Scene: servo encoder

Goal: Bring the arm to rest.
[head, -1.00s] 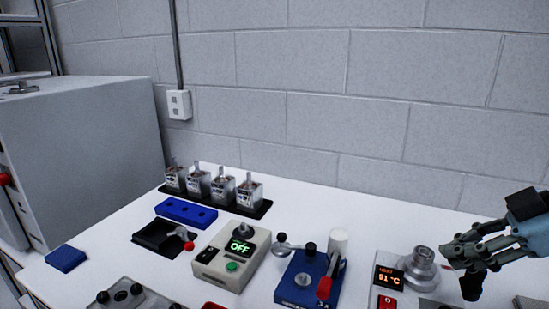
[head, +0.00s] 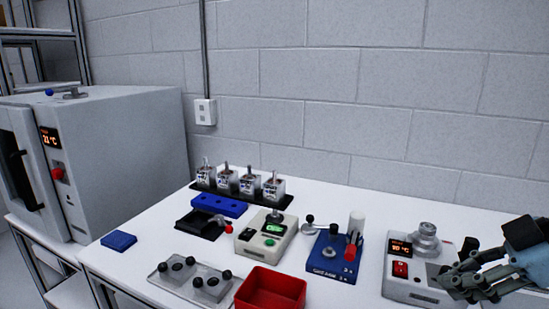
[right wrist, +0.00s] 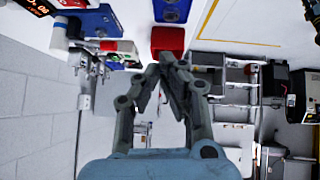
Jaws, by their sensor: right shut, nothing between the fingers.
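My right gripper (head: 452,285) is at the lower right of the head view, in front of the heater unit (head: 412,290), whose display reads about 90 °C. In the right wrist view its fingers (right wrist: 163,68) come together at the tips, shut, with nothing between them. The arm enters from the right edge of the head view. I cannot tell whether the gripper touches the heater. My left gripper does not show.
On the white table stand a blue press (head: 330,258), a grey tester (head: 265,236), a red bin (head: 270,288), a clear plate with black knobs (head: 190,278), a blue block (head: 118,241) and several metal servos on a black rack (head: 238,190). An oven (head: 110,130) stands left.

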